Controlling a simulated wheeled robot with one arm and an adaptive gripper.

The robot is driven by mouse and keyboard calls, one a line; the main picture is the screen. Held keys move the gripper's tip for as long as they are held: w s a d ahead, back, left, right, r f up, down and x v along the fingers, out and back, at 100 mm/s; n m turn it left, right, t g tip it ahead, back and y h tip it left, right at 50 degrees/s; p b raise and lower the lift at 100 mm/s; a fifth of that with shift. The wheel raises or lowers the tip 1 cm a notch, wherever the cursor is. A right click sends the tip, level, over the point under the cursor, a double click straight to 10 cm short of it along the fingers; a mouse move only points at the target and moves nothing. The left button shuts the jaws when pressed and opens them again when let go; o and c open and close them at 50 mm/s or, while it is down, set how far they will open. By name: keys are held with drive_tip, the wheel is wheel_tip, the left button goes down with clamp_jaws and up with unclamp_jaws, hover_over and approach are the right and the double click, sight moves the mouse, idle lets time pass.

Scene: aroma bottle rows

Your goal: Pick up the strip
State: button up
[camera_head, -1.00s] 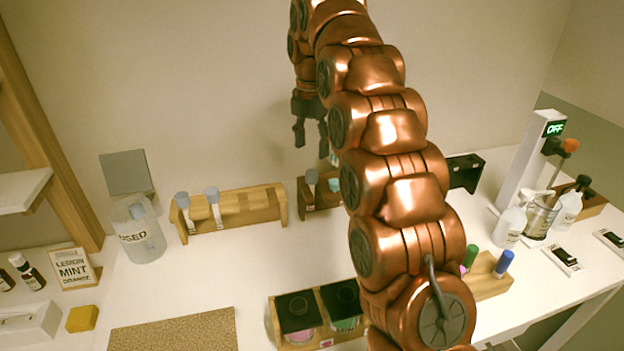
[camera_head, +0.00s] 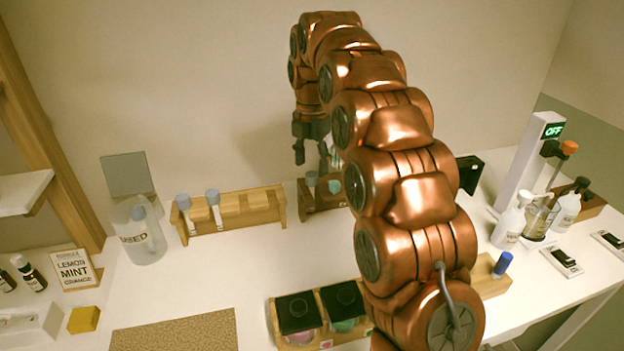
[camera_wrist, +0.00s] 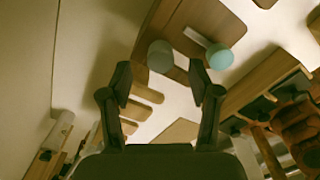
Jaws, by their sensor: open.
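A strip with a grey round top (camera_head: 311,181) stands in the small dark wooden rack (camera_head: 318,204) at the back centre. Beside it is a strip with a teal top (camera_head: 334,186), partly behind my arm. In the wrist view, the grey top (camera_wrist: 160,56) lies ahead of and roughly between my fingers, and the teal top (camera_wrist: 219,56) is to its right, with a pale stem. My gripper (camera_head: 312,156) points down over this rack. It is open and empty, its fingers (camera_wrist: 161,82) spread and apparently short of the grey top.
A longer wooden rack (camera_head: 240,212) to the left holds two white strips with blue-grey tops (camera_head: 198,202). A clear "USED" jar (camera_head: 140,235) stands further left. Dark-lidded jars (camera_head: 296,312) sit in a front wooden holder. Bottles (camera_head: 510,224) and a white tower are right.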

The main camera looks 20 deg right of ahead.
sight(312, 174)
drive_tip(key=shift+f+p, duration=0.45)
drive_tip(key=shift+f, duration=1.35)
drive_tip(key=c, duration=1)
